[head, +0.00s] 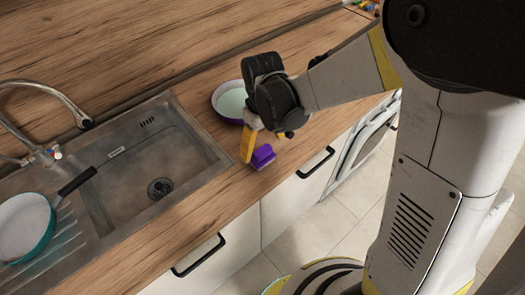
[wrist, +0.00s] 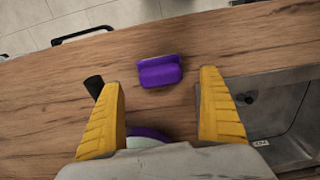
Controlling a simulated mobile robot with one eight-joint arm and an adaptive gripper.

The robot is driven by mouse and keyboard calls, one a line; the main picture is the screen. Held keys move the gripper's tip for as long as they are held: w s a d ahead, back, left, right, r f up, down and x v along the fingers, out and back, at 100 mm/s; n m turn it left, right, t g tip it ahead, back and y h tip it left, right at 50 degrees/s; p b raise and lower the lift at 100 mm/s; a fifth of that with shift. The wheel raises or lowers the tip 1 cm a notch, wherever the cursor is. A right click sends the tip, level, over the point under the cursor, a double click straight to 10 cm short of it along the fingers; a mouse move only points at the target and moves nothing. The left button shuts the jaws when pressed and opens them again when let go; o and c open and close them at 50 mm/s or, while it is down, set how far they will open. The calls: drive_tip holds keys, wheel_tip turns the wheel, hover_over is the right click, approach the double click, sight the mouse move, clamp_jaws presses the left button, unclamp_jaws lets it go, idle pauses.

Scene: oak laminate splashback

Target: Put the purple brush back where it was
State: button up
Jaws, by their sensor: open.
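The purple brush (head: 262,156) lies on the wooden countertop near its front edge, right of the sink. In the wrist view the brush (wrist: 160,71) lies ahead of the fingertips, about midway between them and apart from both. My gripper (wrist: 163,90) is open and empty, with its yellow fingers spread. In the head view my gripper (head: 249,144) hangs over the counter close to the brush, and one yellow finger shows beside it.
A purple-rimmed bowl or pan (head: 230,101) with a pale inside stands behind my gripper. A steel sink (head: 205,146) is to the left, with a teal pan (head: 26,228) on its drainer. Cabinet handles (head: 199,256) stick out below the counter edge.

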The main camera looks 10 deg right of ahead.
sight(263, 150)
wheel_tip(263, 150, up, 5)
drive_tip(key=shift+r+p, duration=0.1)
drive_tip(key=shift+p, duration=0.45)
drive_tip(key=shift+d+r, duration=0.1)
drive_tip(key=shift+r, duration=0.05)
drive_tip(key=s+d+r+m+t, duration=0.6)
drive_tip(key=s+d+r, duration=0.4)
drive_tip(key=d, duration=0.3)
drive_tip(key=shift+s+r+m+t, duration=0.4)
drive_tip(key=shift+r+t, duration=0.2)
drive_tip(key=shift+r, duration=0.2)
drive_tip(key=shift+d, duration=0.1)
wheel_tip(263, 150, down, 5)
drive_tip(key=b, duration=0.4)
drive_tip(key=shift+r+b, duration=0.1)
drive_tip(key=shift+b, duration=0.25)
